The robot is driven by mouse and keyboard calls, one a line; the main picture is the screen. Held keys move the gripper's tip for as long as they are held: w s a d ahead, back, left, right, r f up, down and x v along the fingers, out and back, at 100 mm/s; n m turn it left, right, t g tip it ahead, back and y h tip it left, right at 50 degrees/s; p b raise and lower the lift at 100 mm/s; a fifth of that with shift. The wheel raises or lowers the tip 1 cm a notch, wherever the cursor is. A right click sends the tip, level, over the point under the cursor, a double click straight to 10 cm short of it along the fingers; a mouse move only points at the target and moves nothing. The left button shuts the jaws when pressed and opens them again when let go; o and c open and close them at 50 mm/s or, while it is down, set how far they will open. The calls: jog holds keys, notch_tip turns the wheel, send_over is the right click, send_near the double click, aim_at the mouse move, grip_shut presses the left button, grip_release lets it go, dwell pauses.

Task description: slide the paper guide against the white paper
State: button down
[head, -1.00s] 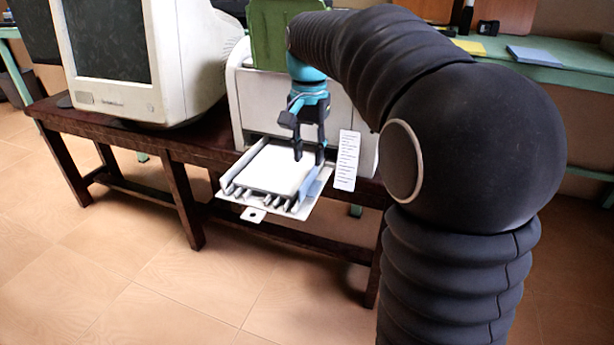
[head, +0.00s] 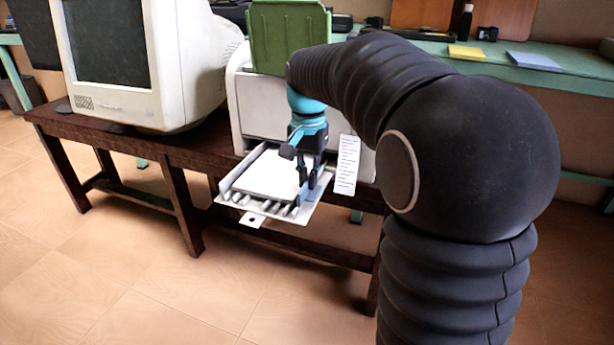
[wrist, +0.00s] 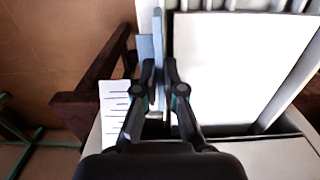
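The white paper (head: 268,176) lies flat in the printer's front tray (head: 232,199); it also shows in the wrist view (wrist: 235,70). The paper guide (wrist: 158,40) is a thin grey-blue upright plate along the paper's left side in the wrist view, with a narrow gap between them. In the head view it is at the right of the tray, partly behind my fingers. My gripper (wrist: 159,68) points down with its fingers close together, one on each side of the guide's upright plate, and looks shut on it. It also shows in the head view (head: 308,180).
The printer (head: 245,105) stands on a dark wooden table (head: 110,133), with a large old monitor (head: 110,60) to its left. A printed white label (head: 346,165) is right of the tray. The tray sticks out past the table's front edge.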

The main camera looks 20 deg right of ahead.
jog(key=shift+w+a+r+p, duration=0.2)
jog(key=shift+w+a+p, duration=0.15)
jog(key=shift+a+p, duration=0.25)
jog(key=shift+w+a+f+p, duration=0.15)
jog(key=shift+w+a+p, duration=0.2)
jog(key=shift+a, duration=0.05)
jog(key=c, duration=1.3)
grip_release()
notch_tip(320, 180, up, 12)
